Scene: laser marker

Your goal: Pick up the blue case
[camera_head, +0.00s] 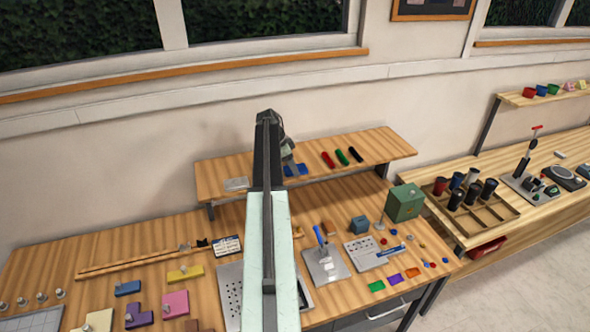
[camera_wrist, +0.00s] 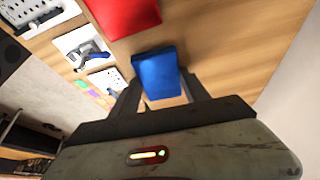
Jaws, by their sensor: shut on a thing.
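The blue case (camera_wrist: 157,72) sits between the two dark fingers of my gripper (camera_wrist: 160,88) in the wrist view. My gripper is shut on it. In the head view the blue case (camera_head: 296,170) shows at the raised wooden shelf, partly hidden by my gripper (camera_head: 289,163) and arm. I cannot tell whether the case touches the shelf.
A red flat thing (camera_wrist: 122,14) lies close to the case in the wrist view. A silver plate (camera_head: 236,184) lies left. The bench below is crowded.

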